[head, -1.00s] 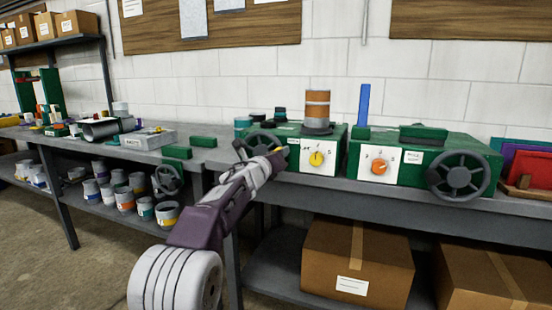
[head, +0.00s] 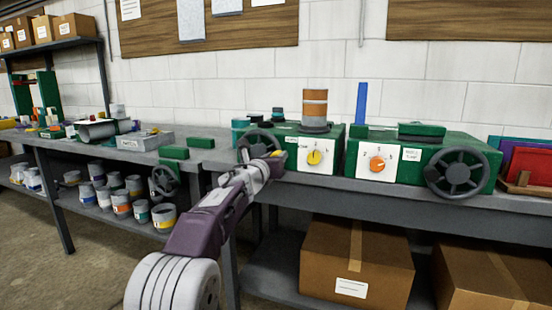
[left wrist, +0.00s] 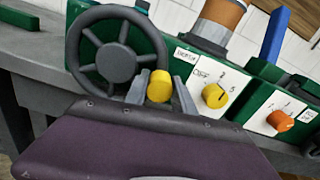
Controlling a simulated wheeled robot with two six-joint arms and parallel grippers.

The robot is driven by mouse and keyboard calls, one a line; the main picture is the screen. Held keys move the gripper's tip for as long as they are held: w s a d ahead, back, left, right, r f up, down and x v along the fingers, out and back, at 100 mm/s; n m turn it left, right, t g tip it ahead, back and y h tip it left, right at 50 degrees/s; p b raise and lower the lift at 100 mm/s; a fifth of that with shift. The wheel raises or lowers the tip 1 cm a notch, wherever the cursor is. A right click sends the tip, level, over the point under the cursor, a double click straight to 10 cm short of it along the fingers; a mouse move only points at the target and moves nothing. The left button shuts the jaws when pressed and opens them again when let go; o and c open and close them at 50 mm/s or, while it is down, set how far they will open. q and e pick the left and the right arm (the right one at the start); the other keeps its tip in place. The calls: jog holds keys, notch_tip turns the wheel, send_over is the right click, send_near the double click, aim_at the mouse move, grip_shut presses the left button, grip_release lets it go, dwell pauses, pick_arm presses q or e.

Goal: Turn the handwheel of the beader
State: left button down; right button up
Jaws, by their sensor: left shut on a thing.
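A green machine (head: 335,145) stands on the bench, with a yellow dial (head: 314,157) on its white front panel and a dark spoked handwheel (head: 246,146) at its left end. The handwheel fills the upper left of the left wrist view (left wrist: 85,65). A yellow knob (left wrist: 159,87) is at the wheel's lower right rim. My left gripper (head: 273,161) is at that rim, its fingers on either side of the knob and shut on it. The fingers and arm hide part of the wheel in the head view. My right gripper is not in view.
A second green machine (head: 425,155) with an orange dial (head: 377,164) and its own handwheel (head: 457,173) stands to the right. Another dark wheel (head: 164,180) is at the bench's front at left. Cans (head: 122,204) stand on the lower shelf; a cardboard box (head: 357,260) sits below.

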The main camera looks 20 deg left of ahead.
pick_arm(q)
jog(key=c, duration=1.3)
grip_release()
jog(key=shift+f, duration=0.15)
jog(key=shift+s, duration=0.1)
jog(key=s+b, duration=0.2)
jog(key=s, duration=0.6)
jog(key=shift+s+a, duration=0.1)
jog(key=shift+s, duration=0.3)
